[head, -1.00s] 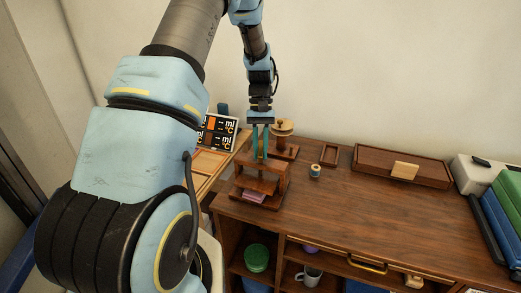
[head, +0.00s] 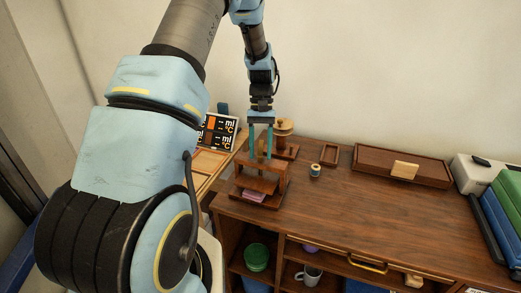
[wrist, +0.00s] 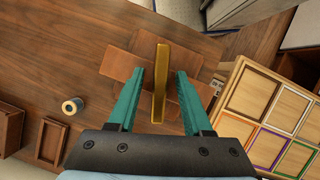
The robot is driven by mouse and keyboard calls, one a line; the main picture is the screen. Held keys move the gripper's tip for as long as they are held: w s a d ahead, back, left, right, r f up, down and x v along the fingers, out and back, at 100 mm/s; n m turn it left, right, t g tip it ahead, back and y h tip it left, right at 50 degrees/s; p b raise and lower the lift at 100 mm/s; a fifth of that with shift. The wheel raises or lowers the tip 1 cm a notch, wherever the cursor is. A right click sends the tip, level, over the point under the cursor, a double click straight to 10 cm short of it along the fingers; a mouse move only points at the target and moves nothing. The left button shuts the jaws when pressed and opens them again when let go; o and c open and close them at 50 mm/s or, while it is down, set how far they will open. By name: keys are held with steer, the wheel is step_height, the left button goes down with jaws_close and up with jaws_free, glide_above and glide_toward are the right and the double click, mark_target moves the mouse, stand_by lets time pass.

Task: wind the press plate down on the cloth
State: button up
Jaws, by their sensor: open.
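The wooden press (head: 262,184) stands at the left end of the brown desk. A folded pink cloth (head: 254,197) lies low inside it, under the wooden press plate (head: 258,183). My gripper (head: 260,155) points down over the top of the press. In the wrist view, a brass bar handle (wrist: 161,75) lies on top of the press, between the two teal fingers of my gripper (wrist: 159,88). The fingers are open, with a gap on each side of the bar. The cloth is hidden in the wrist view.
A spool (head: 315,170) and a small wooden tray (head: 329,154) stand right of the press. A round-topped wooden stand (head: 283,128) is close behind. A long wooden box (head: 385,167) lies farther right. The desk's front middle is clear.

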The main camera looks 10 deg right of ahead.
steer(key=shift+r, duration=0.1)
steer(key=b+v, duration=0.2)
steer(key=v, duration=0.8)
steer(key=shift+r+b, duration=0.3)
steer(key=shift+b, duration=0.05)
steer(key=shift+d, duration=0.1)
